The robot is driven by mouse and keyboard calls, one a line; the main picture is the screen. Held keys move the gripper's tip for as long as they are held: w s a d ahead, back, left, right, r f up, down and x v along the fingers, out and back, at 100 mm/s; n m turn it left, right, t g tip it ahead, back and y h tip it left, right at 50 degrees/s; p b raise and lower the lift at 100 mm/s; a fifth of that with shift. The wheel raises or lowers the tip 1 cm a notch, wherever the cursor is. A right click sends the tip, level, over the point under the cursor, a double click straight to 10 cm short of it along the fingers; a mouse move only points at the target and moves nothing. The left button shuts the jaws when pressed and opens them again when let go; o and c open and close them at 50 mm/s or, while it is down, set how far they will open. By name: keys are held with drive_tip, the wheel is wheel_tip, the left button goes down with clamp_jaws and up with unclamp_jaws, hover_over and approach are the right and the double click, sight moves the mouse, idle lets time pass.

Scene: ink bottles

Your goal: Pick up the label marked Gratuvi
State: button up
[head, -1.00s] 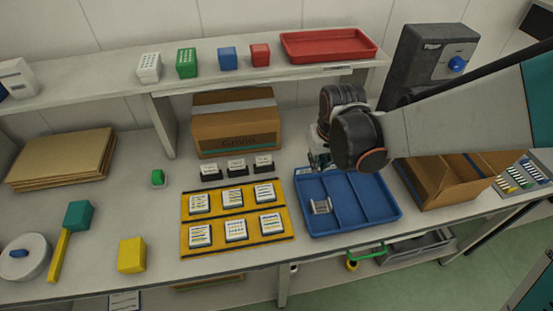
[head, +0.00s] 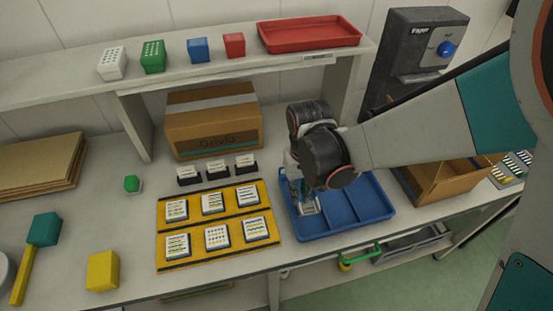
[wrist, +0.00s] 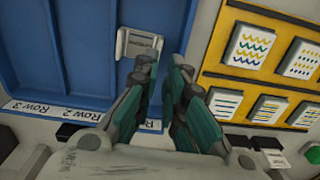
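Three small white cards in black holders stand in a row behind the yellow mat; the left (head: 188,173), middle (head: 216,166) and right (head: 245,160) ones show in the head view. Their print is too small to read, so I cannot tell which says Gratuvi. Some of these holders show at the bottom of the wrist view (wrist: 235,139). My gripper (wrist: 161,62) is open and empty over the left compartment of the blue tray (head: 375,184). A pale, flat-ended item (wrist: 139,44) lies in that compartment just beyond the fingertips; it also shows in the head view (head: 308,208).
The yellow mat (head: 215,224) holds several patterned tiles left of the tray. A cardboard box (head: 214,130) stands behind the cards, an open carton (head: 440,185) right of the tray. A shelf (head: 60,90) overhangs the back. A yellow block (head: 103,270) sits near the front edge.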

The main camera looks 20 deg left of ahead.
sight(299, 206)
wheel_tip(299, 206, down, 7)
drive_tip(key=b, duration=0.3)
drive_tip(key=shift+d+r+b, duration=0.15)
drive_tip(key=shift+r+b, duration=0.05)
drive_tip(key=shift+b, duration=0.15)
drive_tip(key=shift+r, duration=0.1)
clamp_jaws()
drive_tip(key=shift+r, duration=0.15)
